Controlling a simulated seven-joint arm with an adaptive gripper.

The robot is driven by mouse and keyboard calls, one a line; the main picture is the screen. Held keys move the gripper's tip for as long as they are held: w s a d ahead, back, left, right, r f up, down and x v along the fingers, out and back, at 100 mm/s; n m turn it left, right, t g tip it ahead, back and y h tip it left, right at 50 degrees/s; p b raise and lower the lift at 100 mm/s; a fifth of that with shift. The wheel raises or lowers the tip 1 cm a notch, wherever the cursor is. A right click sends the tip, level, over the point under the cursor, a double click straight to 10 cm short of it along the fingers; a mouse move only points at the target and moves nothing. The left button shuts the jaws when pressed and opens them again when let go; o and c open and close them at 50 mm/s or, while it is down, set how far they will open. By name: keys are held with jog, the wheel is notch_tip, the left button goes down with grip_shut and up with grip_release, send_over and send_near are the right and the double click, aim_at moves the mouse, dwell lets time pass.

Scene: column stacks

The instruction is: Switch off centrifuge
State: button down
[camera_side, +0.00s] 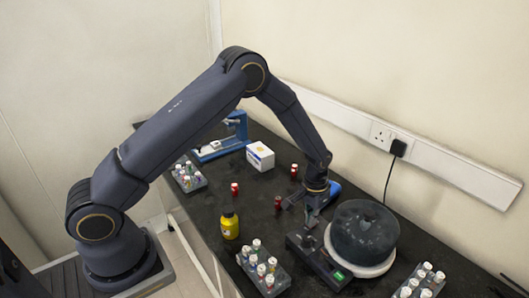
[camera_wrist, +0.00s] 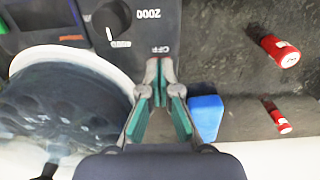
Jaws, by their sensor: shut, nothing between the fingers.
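The centrifuge, with a round dark translucent lid (camera_side: 365,228) on a white body, stands at the right of the bench in the side view. In the side view my gripper (camera_side: 309,224) is low over the panel.
Vial racks stand in front (camera_side: 264,268), at right (camera_side: 422,282) and at back left (camera_side: 188,176). A yellow bottle (camera_side: 230,224), several red vials (camera_side: 278,202), a white box (camera_side: 260,155) and a blue device (camera_side: 222,140) stand on the bench. A blue object (camera_wrist: 206,115) lies near my gripper.

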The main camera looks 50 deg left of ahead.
jog(key=shift+w+f, duration=0.3)
jog(key=shift+f, duration=0.2)
jog(key=shift+w+r, duration=0.15)
jog(key=shift+r, duration=0.4)
notch_tip(320, 180, up, 14)
jog(key=shift+s, duration=0.4)
